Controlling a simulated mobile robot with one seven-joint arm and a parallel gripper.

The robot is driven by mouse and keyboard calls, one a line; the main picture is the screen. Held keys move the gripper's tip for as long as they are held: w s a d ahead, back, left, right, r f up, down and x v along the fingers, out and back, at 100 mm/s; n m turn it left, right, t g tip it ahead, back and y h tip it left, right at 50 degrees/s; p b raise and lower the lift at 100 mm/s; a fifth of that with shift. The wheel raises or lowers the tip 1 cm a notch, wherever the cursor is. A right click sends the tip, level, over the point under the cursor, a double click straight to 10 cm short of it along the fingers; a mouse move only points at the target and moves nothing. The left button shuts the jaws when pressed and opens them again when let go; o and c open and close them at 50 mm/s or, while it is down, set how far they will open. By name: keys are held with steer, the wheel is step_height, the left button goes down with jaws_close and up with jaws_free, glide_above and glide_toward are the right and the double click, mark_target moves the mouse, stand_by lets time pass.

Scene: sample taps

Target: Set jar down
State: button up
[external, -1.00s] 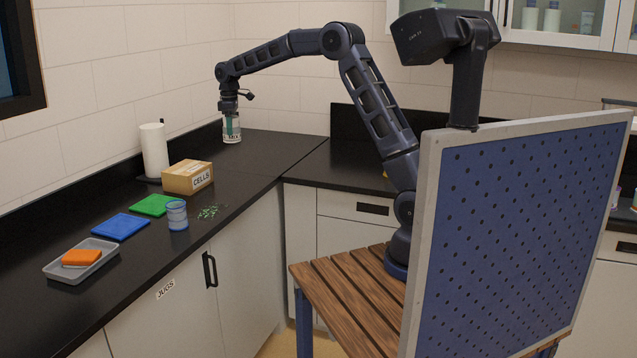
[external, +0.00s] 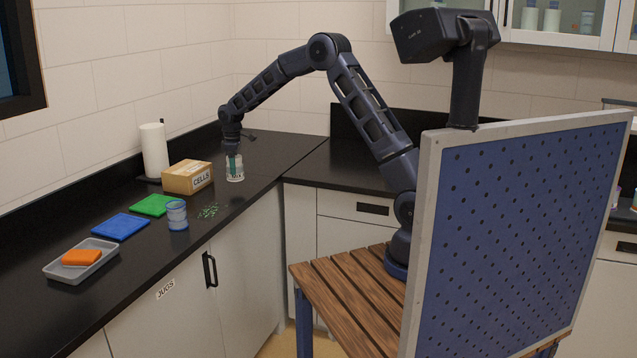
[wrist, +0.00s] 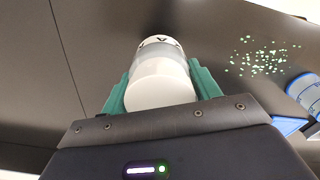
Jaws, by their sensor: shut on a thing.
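The jar (external: 235,168) is a clear jar with a pale label, upright at the black counter to the right of the CELLS box. My gripper (external: 233,157) comes down on it from above, with its green fingers shut on it. In the wrist view the jar (wrist: 160,82) sits between the green fingers (wrist: 161,90), its white round lid facing the camera. I cannot tell for sure whether its base touches the counter.
A cardboard box marked CELLS (external: 187,178) stands left of the jar. Small green bits (external: 208,211) lie scattered in front, beside a blue-banded jar (external: 177,215). Green (external: 153,205) and blue (external: 120,227) mats and a grey tray (external: 80,262) lie further left. The counter behind the jar is clear.

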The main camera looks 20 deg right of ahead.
steer(key=shift+f, duration=2.2)
steer(key=o, duration=1)
steer(key=shift+f, duration=0.1)
steer(key=shift+c, duration=0.2)
